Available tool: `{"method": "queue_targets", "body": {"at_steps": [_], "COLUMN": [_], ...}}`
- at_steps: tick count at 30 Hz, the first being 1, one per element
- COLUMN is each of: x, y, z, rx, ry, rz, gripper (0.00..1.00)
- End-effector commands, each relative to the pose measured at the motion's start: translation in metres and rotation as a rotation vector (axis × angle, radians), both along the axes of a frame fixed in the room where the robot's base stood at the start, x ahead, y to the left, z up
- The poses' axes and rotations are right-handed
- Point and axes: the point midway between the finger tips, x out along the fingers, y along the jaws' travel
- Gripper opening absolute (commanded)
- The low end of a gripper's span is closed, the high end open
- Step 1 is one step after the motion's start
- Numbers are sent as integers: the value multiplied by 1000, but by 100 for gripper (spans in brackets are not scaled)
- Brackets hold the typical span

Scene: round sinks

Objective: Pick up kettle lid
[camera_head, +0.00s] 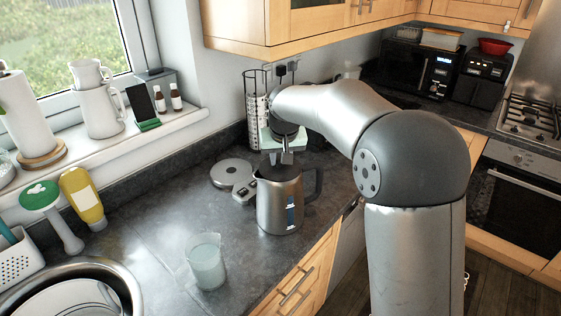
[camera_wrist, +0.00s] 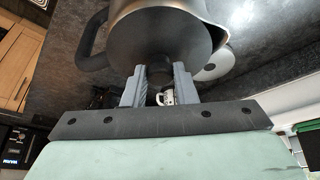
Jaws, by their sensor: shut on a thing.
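The silver kettle (camera_head: 280,205) stands upright on the dark worktop, its handle to the right. Its dark round lid (camera_head: 278,173) is on top; the lid also fills the upper middle of the wrist view (camera_wrist: 160,38). My gripper (camera_head: 287,158) points down over the kettle. In the wrist view my gripper (camera_wrist: 159,80) has one finger on each side of the lid's dark knob (camera_wrist: 158,73) and is shut on it. The lid looks level at the kettle's rim; I cannot tell whether there is a gap below it.
A grey round disc (camera_head: 232,173) lies left of the kettle, with a small metal item (camera_head: 245,190) beside it. A glass of cloudy liquid (camera_head: 207,262) stands in front. A wire rack (camera_head: 256,110) is behind. Open worktop (camera_head: 160,225) lies to the left.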

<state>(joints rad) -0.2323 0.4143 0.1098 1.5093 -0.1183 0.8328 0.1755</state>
Motion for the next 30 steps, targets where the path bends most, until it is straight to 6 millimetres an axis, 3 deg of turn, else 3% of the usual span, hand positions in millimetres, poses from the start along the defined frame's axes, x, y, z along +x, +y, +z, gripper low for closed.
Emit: {"method": "queue_targets", "body": {"at_steps": [8,16,24,30], "x": [-3,-54,-113,-132], "y": [2,15,30,34], "z": [33,91,115,125], "rx": [3,2,0,0], "ry": [-5,-8,-3,-1], "rz": [1,4,3,1], "gripper": [4,4,4,4]}}
